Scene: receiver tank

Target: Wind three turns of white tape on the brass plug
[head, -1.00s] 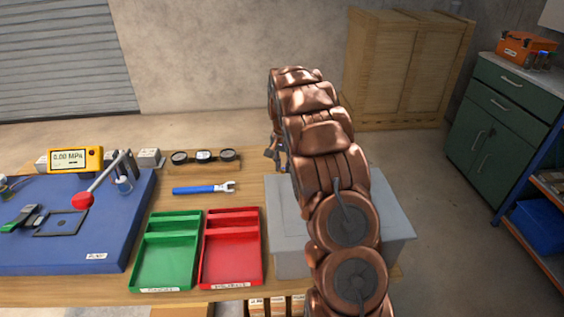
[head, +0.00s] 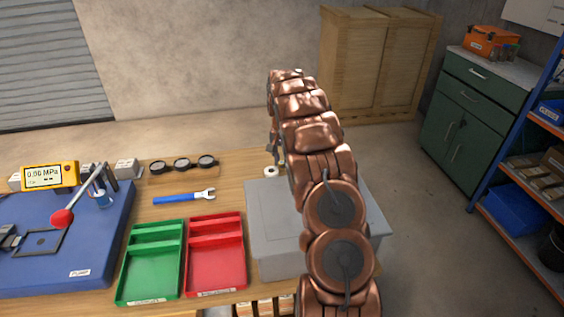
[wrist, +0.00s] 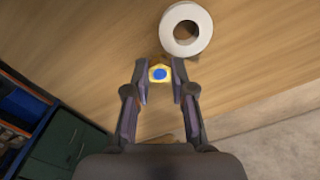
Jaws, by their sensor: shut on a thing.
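My gripper (wrist: 161,80) is shut on the brass plug (wrist: 153,72), which shows between the fingertips in the wrist view as a small yellow six-sided piece with a blue centre. A roll of white tape (wrist: 203,32) lies on the wooden table just beyond the fingertips, slightly right, apart from the plug in that picture. The roll also shows small in the head view (head: 267,173), behind the grey box, just below my gripper (head: 273,152). My arm hides part of the table there, and the plug cannot be made out in the head view.
A grey box (head: 262,231) stands under my arm. Left of it are red (head: 215,276) and green (head: 150,262) trays, a blue-handled wrench (head: 182,198), three dark round pieces (head: 182,165) and a blue pump base (head: 75,258) with a red-knobbed lever. Bare table lies around the roll.

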